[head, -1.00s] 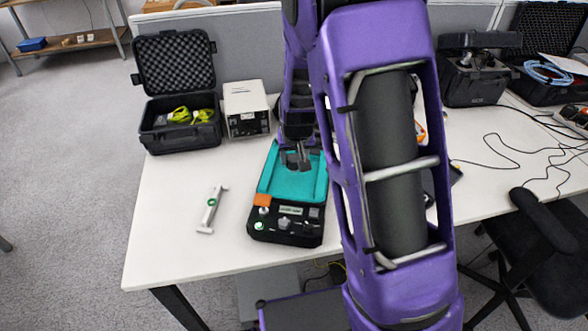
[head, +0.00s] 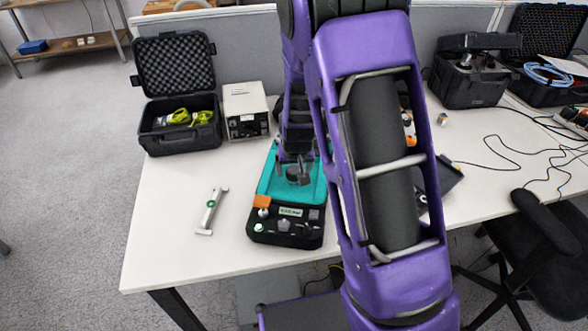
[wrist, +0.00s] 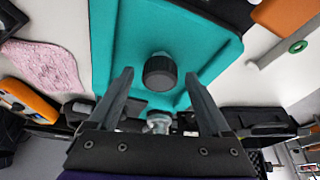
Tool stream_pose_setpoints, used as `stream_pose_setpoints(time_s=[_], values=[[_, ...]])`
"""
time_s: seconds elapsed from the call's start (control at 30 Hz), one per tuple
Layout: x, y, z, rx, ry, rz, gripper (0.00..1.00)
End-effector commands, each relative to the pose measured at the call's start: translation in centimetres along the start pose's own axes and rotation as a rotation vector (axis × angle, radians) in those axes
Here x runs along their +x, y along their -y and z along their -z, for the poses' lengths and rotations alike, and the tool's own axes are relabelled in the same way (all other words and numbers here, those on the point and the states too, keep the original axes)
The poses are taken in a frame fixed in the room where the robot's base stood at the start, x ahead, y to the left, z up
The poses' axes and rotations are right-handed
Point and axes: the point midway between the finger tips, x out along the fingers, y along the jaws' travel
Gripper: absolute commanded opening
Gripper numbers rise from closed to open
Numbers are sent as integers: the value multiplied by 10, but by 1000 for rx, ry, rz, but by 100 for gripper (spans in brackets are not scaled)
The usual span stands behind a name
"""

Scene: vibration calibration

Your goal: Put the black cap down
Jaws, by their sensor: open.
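The black cap (wrist: 160,74) is a short dark cylinder with a grey piece at its far side in the wrist view. It is over the teal tray area (wrist: 120,30) of the black device and seems to rest on it. My gripper (wrist: 159,75) is open, with one finger to each side of the cap and a visible gap on both sides. In the head view my gripper (head: 296,162) is above the teal tray (head: 312,190), and the cap (head: 294,177) shows dark below the fingers, partly hidden by them.
The front of the device (head: 287,230) has knobs and a small display. A white-grey tool with a green ring (head: 211,207) lies to the left. An open black case (head: 160,140) and a white box (head: 246,108) stand behind. The left front table is clear.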

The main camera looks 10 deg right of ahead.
Motion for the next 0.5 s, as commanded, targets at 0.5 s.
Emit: stream_pose_setpoints(time_s=[0.5], values=[[-66, 2, 3, -2, -4, 3, 82]])
